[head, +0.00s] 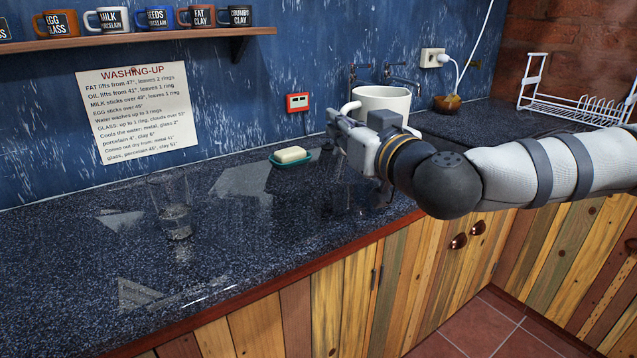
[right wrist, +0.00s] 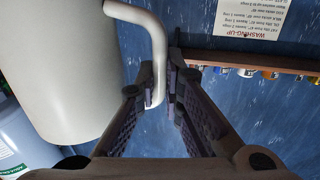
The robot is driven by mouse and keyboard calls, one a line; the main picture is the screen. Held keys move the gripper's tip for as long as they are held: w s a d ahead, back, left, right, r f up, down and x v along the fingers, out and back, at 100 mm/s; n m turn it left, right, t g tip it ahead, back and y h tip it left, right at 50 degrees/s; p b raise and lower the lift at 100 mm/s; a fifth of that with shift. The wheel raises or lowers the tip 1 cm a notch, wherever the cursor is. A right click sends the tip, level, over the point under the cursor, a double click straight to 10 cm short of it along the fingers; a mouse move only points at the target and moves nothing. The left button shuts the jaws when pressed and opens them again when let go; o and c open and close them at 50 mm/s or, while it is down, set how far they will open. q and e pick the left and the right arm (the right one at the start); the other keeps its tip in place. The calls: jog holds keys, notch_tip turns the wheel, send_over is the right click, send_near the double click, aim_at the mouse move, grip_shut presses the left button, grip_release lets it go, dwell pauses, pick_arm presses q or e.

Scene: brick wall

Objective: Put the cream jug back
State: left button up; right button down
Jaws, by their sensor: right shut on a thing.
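The cream jug (head: 384,97) is a wide pale cylinder at the back of the counter, under the wall taps, with its mouth up. Its handle (head: 348,107) points left. My right gripper (head: 335,118) is shut on the handle. In the right wrist view the jug (right wrist: 72,60) fills the upper left, and the handle (right wrist: 152,35) runs down between the fingers of my right gripper (right wrist: 161,92). The jug's base is hidden behind my gripper and wrist, so I cannot tell whether it touches anything below. My left gripper is not in view.
A drinking glass (head: 171,208) stands on the dark counter (head: 80,270) at left. Soap on a green dish (head: 291,156) lies left of my gripper. A shelf (head: 150,38) holds labelled mugs. A white dish rack (head: 575,97) and a brown bowl (head: 447,104) are at right.

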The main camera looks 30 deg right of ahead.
jog(key=shift+w+r, duration=0.1)
jog(key=shift+w, duration=0.25)
jog(key=w+f+b, duration=0.2)
jog(key=w+f, duration=0.2)
jog(key=w+f+b, duration=0.2)
jog(key=w+f, duration=0.3)
jog(key=w+a+f+b, duration=0.1)
jog(key=w+f+b, duration=0.1)
jog(key=w+f, duration=0.2)
jog(key=shift+w+f, duration=0.15)
jog(key=shift+w, duration=0.1)
jog(key=shift+r, duration=0.25)
jog(key=shift+f, duration=0.2)
jog(key=c, duration=1.7)
grip_release()
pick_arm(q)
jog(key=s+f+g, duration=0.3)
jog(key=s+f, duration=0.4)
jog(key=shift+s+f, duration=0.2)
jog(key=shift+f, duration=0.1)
pick_arm(e)
jog(key=shift+s, duration=0.1)
